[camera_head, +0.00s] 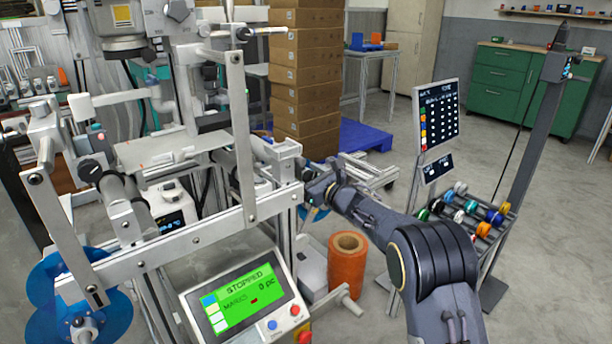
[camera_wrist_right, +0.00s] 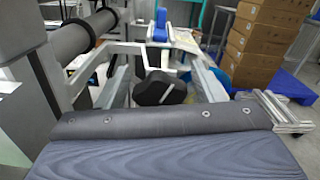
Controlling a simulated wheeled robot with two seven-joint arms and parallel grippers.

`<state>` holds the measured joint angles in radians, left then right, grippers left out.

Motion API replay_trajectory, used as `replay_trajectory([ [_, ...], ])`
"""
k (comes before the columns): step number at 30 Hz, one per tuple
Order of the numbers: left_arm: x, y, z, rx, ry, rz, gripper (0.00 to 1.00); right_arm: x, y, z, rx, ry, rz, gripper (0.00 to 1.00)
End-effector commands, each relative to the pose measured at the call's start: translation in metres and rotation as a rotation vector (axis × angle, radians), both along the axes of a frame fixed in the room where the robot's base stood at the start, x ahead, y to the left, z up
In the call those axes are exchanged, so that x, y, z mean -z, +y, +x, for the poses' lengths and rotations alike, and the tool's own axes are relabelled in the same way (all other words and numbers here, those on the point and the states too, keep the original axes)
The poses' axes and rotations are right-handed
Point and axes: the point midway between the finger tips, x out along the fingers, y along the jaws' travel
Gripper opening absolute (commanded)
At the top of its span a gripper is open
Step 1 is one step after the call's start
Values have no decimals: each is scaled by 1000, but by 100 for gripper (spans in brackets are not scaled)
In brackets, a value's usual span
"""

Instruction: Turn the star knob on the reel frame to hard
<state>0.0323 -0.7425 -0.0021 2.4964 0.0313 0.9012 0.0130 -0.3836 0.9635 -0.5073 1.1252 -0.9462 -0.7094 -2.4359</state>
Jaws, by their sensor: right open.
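A black star knob (camera_wrist_right: 160,88) with a pale pointer stripe shows in the right wrist view. It lies between the two pale fingers of my right gripper (camera_wrist_right: 162,76), with gaps on both sides. The fingers are open, and I cannot tell how deep the knob sits between them. In the head view my right gripper (camera_head: 316,184) is at the right end of the reel frame (camera_head: 215,228), where the knob is hidden by the gripper and wrist. Any hard or soft marking is too small to read. My left gripper is not in view.
A control panel (camera_head: 240,298) reading STOPPED is below the frame. An orange roll (camera_head: 347,265) stands on the floor under my right arm. Stacked cartons (camera_head: 305,85) are behind. A rack of coloured spools (camera_head: 470,212) and a display board (camera_head: 437,115) are at right.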

Motion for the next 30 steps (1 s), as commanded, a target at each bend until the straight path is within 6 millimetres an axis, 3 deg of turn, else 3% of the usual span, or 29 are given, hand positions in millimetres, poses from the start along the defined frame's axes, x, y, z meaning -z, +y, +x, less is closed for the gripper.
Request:
replay_trajectory([
  [4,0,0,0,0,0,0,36,0,0,0,0,0,0,60],
  [14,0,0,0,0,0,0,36,0,0,0,0,0,0,17],
  [30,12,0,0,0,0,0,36,0,-1,0,0,218,300,17],
])
